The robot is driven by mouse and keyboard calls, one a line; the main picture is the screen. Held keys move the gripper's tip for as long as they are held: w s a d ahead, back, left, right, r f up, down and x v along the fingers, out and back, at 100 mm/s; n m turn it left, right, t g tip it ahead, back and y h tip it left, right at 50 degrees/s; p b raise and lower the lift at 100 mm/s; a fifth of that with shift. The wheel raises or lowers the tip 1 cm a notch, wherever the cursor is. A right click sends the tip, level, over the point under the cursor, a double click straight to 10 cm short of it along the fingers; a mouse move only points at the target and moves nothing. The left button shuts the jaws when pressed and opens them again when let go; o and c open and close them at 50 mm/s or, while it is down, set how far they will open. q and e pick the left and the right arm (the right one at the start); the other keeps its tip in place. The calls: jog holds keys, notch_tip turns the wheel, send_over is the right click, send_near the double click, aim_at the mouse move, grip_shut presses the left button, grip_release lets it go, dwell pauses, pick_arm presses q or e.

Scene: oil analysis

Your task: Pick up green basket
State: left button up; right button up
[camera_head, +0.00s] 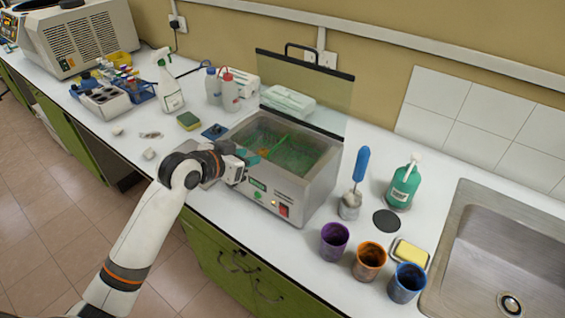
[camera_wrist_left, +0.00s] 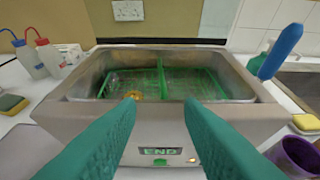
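The green basket (camera_head: 294,154) sits inside the open metal bath (camera_head: 306,193), whose front display reads END. In the left wrist view the basket (camera_wrist_left: 190,78) has a green mesh and a central green handle bar, with a small yellow-orange thing in it. My left gripper (camera_head: 250,157) is at the left front side of the bath. In the left wrist view its two teal fingers (camera_wrist_left: 162,108) are spread apart with nothing between them, in front of and above the bath's front rim. The basket's lower part is hidden by the bath walls. My right gripper is not in view.
The bath's clear lid (camera_head: 318,88) stands raised behind it. A blue-handled brush in a holder (camera_head: 349,205), purple (camera_head: 334,241), orange (camera_head: 369,260) and blue (camera_head: 406,283) cups and a sink (camera_head: 510,240) are to the right. Bottles (camera_head: 229,94) and a sponge (camera_head: 189,121) are to the left.

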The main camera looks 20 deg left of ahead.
pick_arm(q)
jog(key=r, duration=0.2)
jog(key=p, duration=0.2)
send_near(278, 145)
jog(key=w+f, duration=0.1)
jog(key=w, duration=0.2)
jog(key=shift+s+d+p+x, duration=0.15)
jog(key=shift+p+x, duration=0.35)
jog(key=shift+x, duration=0.7)
jog(key=shift+s+d+p+x, duration=0.15)
jog(key=shift+p+x, duration=0.3)
jog(key=shift+x, duration=0.8)
jog(key=shift+w+d+f, duration=0.2)
jog(key=shift+w+f, duration=0.15)
grip_shut()
jog(key=shift+r, duration=0.1)
